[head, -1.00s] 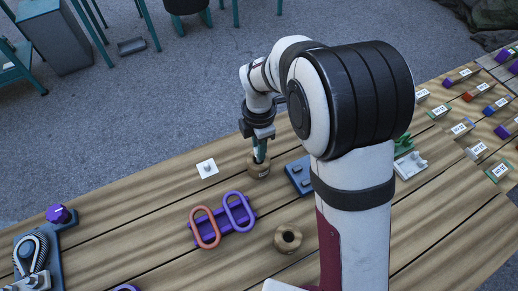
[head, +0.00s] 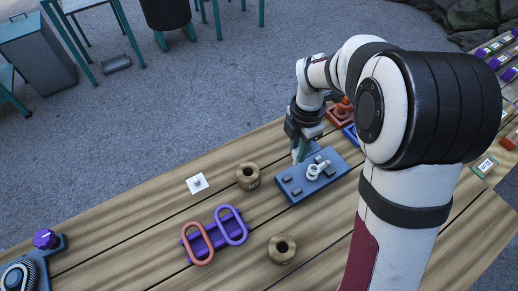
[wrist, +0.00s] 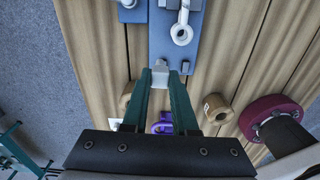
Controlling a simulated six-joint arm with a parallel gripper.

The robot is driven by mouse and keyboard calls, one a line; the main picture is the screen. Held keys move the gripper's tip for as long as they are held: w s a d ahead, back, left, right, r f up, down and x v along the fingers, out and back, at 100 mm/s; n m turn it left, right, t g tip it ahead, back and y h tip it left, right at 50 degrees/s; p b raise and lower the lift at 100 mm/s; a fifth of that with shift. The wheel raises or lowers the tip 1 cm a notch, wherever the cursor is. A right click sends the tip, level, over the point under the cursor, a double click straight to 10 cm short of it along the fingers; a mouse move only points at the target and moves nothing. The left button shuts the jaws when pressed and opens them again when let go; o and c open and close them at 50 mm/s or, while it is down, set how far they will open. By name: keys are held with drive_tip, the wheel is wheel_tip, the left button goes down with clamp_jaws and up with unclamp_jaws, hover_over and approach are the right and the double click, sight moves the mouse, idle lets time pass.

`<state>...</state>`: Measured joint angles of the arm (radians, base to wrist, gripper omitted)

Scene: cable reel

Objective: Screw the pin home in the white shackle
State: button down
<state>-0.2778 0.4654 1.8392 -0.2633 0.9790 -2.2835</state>
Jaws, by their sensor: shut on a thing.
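The white shackle (head: 318,170) lies on a blue fixture plate (head: 289,193) right of the table's middle; its ring end also shows in the wrist view (wrist: 182,34). My gripper (head: 300,156) is low at the far left edge of the plate, beside the shackle and apart from it. In the wrist view its teal fingers (wrist: 161,76) are shut on a small light-grey block-like piece (wrist: 160,75), seemingly the pin's head. The rest of the pin is hidden. I cannot see any pin thread in the shackle.
A wooden ring (head: 248,176) stands left of the plate and another (head: 282,249) nearer me. A purple rack (head: 215,238) holds an orange and a purple link. A white square tile (head: 197,184) lies at the far edge. An orange-red fixture (head: 341,112) stands behind my gripper.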

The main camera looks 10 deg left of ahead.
drive_tip(key=shift+w+d+f, duration=0.1)
drive_tip(key=shift+d+f, duration=0.15)
drive_tip(key=shift+d, duration=0.6)
drive_tip(key=shift+w+d+f, duration=0.1)
drive_tip(key=shift+d+f, duration=0.2)
drive_tip(key=shift+d, duration=0.6)
drive_tip(key=shift+w+d+f, duration=0.1)
drive_tip(key=shift+d+f, duration=0.15)
drive_tip(key=shift+d, duration=0.6)
drive_tip(key=shift+f, duration=1.05)
drive_tip(key=c, duration=1.4)
unclamp_jaws()
clamp_jaws()
